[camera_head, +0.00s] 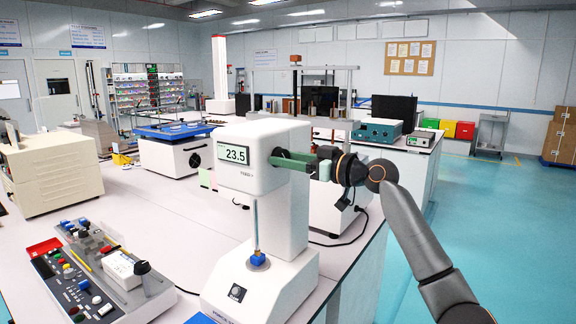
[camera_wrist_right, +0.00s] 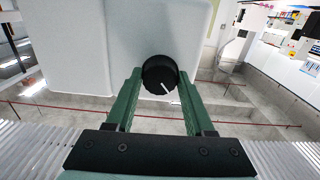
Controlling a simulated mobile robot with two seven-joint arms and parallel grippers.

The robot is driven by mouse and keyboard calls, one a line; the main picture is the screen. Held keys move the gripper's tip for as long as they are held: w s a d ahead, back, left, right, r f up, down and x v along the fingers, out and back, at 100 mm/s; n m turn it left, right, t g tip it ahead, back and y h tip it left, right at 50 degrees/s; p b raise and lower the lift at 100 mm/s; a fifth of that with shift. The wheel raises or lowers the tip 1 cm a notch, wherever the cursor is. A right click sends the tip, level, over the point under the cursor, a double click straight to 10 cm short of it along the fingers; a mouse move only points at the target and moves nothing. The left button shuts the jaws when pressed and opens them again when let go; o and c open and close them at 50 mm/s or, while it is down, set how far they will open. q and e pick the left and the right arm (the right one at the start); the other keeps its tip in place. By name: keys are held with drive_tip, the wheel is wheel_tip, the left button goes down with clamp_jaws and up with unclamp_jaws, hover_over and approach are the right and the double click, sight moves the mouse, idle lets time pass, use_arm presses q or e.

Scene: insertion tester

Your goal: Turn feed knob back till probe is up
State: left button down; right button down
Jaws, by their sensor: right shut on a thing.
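My left gripper is out of view.
A control panel (camera_head: 90,280) with buttons and a white box lies at the front left of the bench. A beige machine (camera_head: 50,175) and a blue-topped unit (camera_head: 172,150) stand behind. Bare bench lies left of the tester; open floor is at the right.

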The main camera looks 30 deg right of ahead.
use_arm(q)
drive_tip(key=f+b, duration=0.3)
drive_tip(key=b, duration=0.1)
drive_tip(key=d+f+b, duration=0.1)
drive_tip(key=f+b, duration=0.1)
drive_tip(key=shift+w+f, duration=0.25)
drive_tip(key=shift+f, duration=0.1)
use_arm(e)
drive_tip(key=n, duration=2.2)
drive_tip(key=shift+f+n, duration=0.1)
drive_tip(key=shift+n, duration=0.3)
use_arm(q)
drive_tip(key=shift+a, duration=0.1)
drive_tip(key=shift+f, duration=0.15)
use_arm(e)
drive_tip(key=shift+c, duration=1.3)
unclamp_jaws()
use_arm(q)
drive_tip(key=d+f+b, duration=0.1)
drive_tip(key=b, duration=0.1)
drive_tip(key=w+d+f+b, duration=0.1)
drive_tip(key=b, duration=0.1)
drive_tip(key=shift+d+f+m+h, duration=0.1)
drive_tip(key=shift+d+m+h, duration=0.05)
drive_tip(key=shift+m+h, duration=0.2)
use_arm(e)
drive_tip(key=v, duration=1.2)
drive_tip(key=shift+s, duration=0.25)
